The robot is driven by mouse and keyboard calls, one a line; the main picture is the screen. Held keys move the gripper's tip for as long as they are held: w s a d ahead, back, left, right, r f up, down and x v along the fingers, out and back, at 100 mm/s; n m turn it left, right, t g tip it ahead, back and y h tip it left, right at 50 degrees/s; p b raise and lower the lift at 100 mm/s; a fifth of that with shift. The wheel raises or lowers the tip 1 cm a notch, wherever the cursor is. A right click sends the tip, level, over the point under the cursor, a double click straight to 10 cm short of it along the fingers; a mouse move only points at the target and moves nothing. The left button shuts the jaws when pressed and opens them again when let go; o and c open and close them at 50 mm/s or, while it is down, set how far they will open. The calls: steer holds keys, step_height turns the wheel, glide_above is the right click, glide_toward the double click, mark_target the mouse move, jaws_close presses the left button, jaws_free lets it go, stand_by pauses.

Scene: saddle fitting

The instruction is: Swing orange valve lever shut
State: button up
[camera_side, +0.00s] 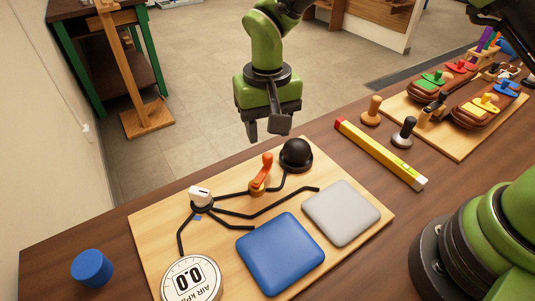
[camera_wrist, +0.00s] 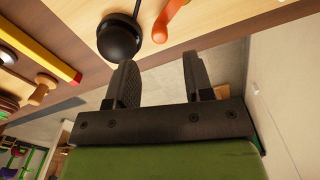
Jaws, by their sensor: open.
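The orange valve lever (camera_side: 266,170) stands on a brass-coloured valve body (camera_side: 257,188) on the light wooden board (camera_side: 152,228). It leans up and slightly right in the side view. In the wrist view the orange lever (camera_wrist: 170,16) shows at the top edge, partly cut off. My gripper (camera_side: 266,130) is open and empty, in the air above the board's far edge, apart from the lever. In the wrist view its two fingers (camera_wrist: 158,75) are spread with nothing between them.
A black bulb (camera_side: 296,154) stands close right of the lever. A white knob (camera_side: 200,196), black tubes, a blue pad (camera_side: 280,254), a grey pad (camera_side: 341,212) and a round gauge (camera_side: 191,279) share the board. A yellow level (camera_side: 380,153) lies to the right.

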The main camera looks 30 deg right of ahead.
mark_target(267, 155)
step_height(267, 155, down, 7)
steer(key=shift+f, duration=0.15)
jaws_close()
